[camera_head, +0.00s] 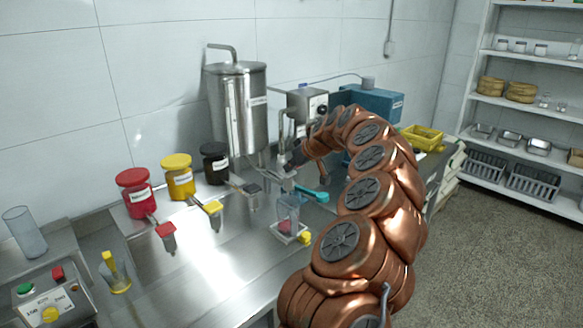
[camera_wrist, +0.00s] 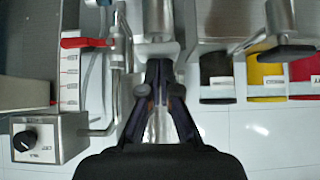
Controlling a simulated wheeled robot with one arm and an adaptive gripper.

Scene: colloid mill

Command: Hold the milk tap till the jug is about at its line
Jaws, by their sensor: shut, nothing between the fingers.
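My gripper (camera_head: 293,160) is shut and empty, reaching down beside the steel tank (camera_head: 238,108). In the wrist view its fingertips (camera_wrist: 158,68) meet just before a pale metal block (camera_wrist: 156,46), which looks like part of a tap. I cannot tell whether they touch it. A clear jug-like vessel (camera_head: 288,207) stands on the counter below my gripper, with something reddish near its base. Its line and any milk level are too small to read.
Red (camera_head: 136,192), yellow (camera_head: 178,176) and black (camera_head: 214,162) jars stand along the wall with dispensers in front. A knobbed grey box (camera_head: 307,106) and a blue box (camera_head: 370,104) are behind my arm. A button panel (camera_head: 48,300) is front left. The counter middle is clear.

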